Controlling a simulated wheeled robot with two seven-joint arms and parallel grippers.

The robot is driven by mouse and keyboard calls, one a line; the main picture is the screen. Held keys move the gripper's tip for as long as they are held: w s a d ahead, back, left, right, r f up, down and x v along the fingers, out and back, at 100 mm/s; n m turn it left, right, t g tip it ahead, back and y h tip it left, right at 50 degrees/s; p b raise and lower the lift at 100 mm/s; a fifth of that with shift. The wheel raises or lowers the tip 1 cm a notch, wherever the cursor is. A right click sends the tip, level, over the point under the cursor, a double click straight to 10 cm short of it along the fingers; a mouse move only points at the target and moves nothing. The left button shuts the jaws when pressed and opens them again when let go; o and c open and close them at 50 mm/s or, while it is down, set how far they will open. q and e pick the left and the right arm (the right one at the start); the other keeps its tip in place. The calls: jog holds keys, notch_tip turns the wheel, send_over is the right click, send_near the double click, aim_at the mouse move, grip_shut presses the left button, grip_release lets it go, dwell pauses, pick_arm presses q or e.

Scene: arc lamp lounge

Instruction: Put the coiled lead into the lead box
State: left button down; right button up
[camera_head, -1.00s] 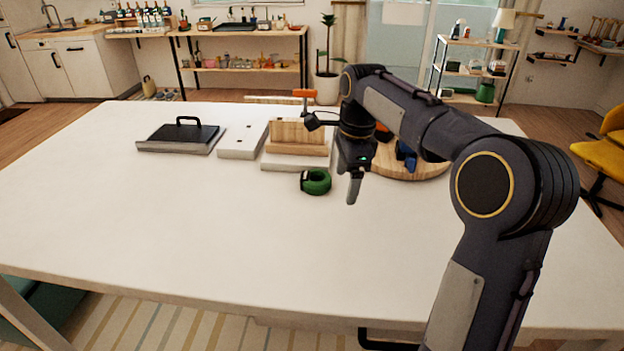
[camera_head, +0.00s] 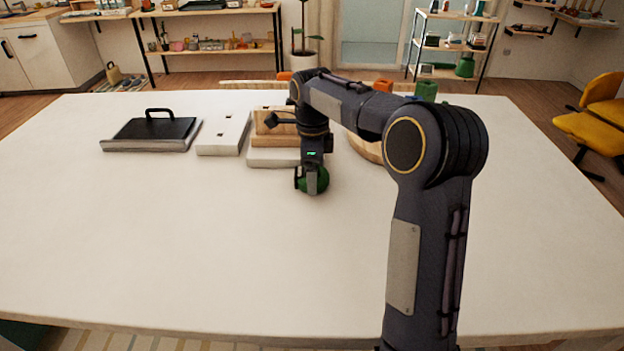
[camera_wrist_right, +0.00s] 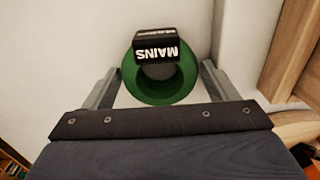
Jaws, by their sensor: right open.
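The coiled lead (camera_head: 322,182) is a green ring on the white table, partly hidden behind my right gripper in the head view. In the right wrist view the coil (camera_wrist_right: 150,96) carries a black tag reading MAINS at its far side. My right gripper (camera_wrist_right: 160,76) is open, with one finger on each side of the coil and a gap visible on both sides. In the head view this gripper (camera_head: 312,188) points down at the coil. No box is clearly marked as the lead box; a wooden box (camera_head: 275,122) stands on a white base behind the coil. My left gripper is out of view.
A white block with slots (camera_head: 222,136) and a black-topped tray with a handle (camera_head: 152,131) stand to the left. A round wooden board (camera_head: 364,148) is partly hidden behind my right arm. The front and left of the white table (camera_head: 150,230) are clear.

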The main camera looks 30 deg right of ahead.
jog(key=shift+f, duration=0.45)
jog(key=shift+c, duration=0.3)
jog(key=c, duration=0.8)
jog(key=shift+r, duration=0.1)
jog(key=shift+r, duration=0.5)
notch_tip(320, 180, up, 2)
jog(key=shift+r+p, duration=0.15)
jog(key=shift+p, duration=0.2)
jog(key=s+a+r, duration=0.9)
jog(key=a, duration=0.1)
jog(key=shift+s+a+r, duration=0.2)
jog(key=shift+r, duration=0.1)
